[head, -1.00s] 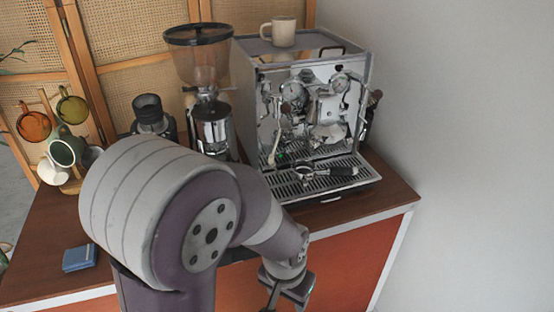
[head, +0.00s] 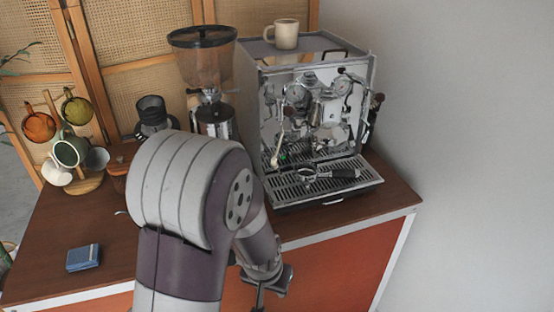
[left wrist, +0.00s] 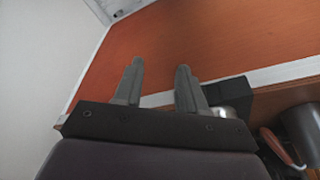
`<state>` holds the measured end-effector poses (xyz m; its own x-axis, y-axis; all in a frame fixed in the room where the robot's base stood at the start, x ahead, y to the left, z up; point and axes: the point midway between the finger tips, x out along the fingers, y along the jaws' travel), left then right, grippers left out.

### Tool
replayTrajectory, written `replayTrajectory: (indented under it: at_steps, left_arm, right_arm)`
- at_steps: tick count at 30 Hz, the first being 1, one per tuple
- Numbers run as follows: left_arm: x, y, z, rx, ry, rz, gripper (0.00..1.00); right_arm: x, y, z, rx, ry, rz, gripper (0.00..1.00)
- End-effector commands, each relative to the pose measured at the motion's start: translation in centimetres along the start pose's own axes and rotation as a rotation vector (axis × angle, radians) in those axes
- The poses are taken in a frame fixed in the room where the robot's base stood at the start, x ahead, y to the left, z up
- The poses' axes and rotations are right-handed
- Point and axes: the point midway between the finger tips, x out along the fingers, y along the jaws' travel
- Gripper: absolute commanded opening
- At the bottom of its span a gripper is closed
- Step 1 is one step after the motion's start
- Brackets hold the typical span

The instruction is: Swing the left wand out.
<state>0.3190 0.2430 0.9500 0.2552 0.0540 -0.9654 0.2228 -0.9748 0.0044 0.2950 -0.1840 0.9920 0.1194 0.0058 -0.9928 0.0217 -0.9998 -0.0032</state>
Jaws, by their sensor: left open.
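The espresso machine (head: 318,110) stands at the back right of the counter. Its left wand (head: 279,140) hangs at the left of the front, close to the machine, with its tip above the drip tray. My left gripper (head: 266,298) is low in front of the counter, below and apart from the wand, partly cut off by the bottom edge. In the left wrist view my left gripper (left wrist: 160,82) is open and empty, its two fingers apart against the orange counter front (left wrist: 200,40). My right gripper is not in view.
A portafilter (head: 320,173) lies on the drip tray (head: 310,185). A grinder (head: 207,75) stands left of the machine. A mug (head: 285,33) sits on top. A mug tree (head: 75,155) and blue cloth (head: 83,257) are at left. A wall closes the right side.

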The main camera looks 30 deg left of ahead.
Motion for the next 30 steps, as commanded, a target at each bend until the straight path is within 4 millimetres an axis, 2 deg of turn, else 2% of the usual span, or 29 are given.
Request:
replayTrajectory:
  at_steps: [2,3,5,6,9,12,15,17,20,24,30]
  left_arm:
    - [1.4,-2.1,-3.8,-0.083,0.217,-0.022,0.41]
    - [1.6,-3.2,-6.1,-0.118,0.351,-0.033,0.41]
    - [1.0,-4.6,-9.2,-0.158,0.556,-0.050,0.41]
    - [0.1,-5.3,-11.2,-0.175,0.692,-0.058,0.41]
    - [-3.2,-6.0,-14.8,-0.190,0.992,-0.060,0.41]
    - [-6.9,-6.1,-17.0,-0.191,1.206,-0.051,0.41]
    - [-8.7,-6.1,-17.8,-0.191,1.301,-0.045,0.41]
    - [-9.0,-6.2,-18.5,-0.192,1.316,-0.043,0.41]
    - [-8.6,-6.4,-20.3,-0.193,1.318,-0.041,0.41]
    - [-7.7,-6.9,-23.8,-0.193,1.316,-0.041,0.41]
    - [-6.6,-7.5,-27.6,-0.192,1.314,-0.041,0.41]
  right_arm:
    - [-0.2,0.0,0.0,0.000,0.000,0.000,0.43]
    - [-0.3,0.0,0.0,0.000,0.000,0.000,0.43]
    - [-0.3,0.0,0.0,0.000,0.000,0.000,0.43]
    - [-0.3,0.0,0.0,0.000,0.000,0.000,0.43]
    - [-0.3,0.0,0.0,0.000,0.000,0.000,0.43]
    - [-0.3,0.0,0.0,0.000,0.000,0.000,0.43]
    - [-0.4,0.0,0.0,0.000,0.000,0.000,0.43]
    - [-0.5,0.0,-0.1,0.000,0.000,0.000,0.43]
    - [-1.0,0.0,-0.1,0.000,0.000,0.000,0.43]
    - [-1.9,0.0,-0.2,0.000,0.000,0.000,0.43]
    - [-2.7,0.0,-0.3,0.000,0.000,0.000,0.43]
